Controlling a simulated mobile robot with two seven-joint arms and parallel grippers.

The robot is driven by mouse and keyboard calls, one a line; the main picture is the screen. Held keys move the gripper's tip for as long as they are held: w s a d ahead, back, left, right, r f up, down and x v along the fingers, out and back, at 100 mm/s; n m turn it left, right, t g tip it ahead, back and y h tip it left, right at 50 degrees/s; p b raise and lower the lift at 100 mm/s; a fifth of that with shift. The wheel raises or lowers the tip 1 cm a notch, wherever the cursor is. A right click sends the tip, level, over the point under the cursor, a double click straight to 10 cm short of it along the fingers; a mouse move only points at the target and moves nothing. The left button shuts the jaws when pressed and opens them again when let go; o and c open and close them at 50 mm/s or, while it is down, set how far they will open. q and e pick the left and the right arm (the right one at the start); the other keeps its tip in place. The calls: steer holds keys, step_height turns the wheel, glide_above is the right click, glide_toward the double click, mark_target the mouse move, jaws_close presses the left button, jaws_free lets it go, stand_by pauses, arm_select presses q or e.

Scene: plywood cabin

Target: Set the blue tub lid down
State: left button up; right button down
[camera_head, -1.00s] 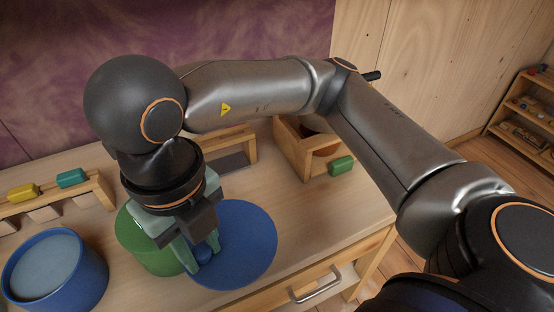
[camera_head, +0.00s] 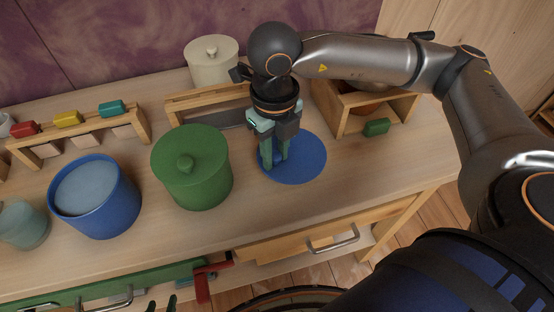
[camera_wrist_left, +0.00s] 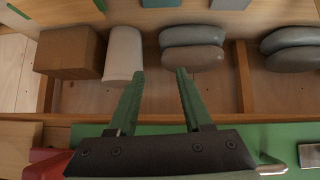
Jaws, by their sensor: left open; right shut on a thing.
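The blue tub lid (camera_head: 306,160) is a flat blue disc at the counter, right of the green tub (camera_head: 192,170). It looks level, but I cannot tell whether it fully rests on the wood. My right gripper (camera_head: 273,160) points down over the lid's left part and is shut on its knob, which the fingers mostly hide. The blue tub (camera_head: 102,208) stands uncovered on the left, with a pale blue-grey surface inside. My left gripper (camera_wrist_left: 160,82) is open and empty in the left wrist view, above a compartmented wooden drawer; its fingertips show at the head view's bottom edge (camera_head: 162,305).
A wooden crate (camera_head: 345,118) and green block (camera_head: 376,127) stand right of the lid. A cream lidded pot (camera_head: 212,66) is behind. A rack with coloured blocks (camera_head: 68,119) is at left. The counter in front of the lid (camera_head: 260,208) is clear. The drawer (camera_wrist_left: 210,92) holds grey rounded objects.

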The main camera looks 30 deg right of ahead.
mark_target(277, 164)
steer(key=f, duration=0.3)
steer(key=shift+w+d+f, duration=0.15)
steer(key=shift+d+f, duration=0.1)
steer(key=shift+d, duration=0.1)
steer(key=shift+f, duration=0.2)
steer(key=shift+f, duration=0.25)
steer(key=c, duration=0.6)
jaws_free()
steer(key=shift+r, duration=0.1)
step_height(277, 164, up, 12)
steer(key=shift+r, duration=0.2)
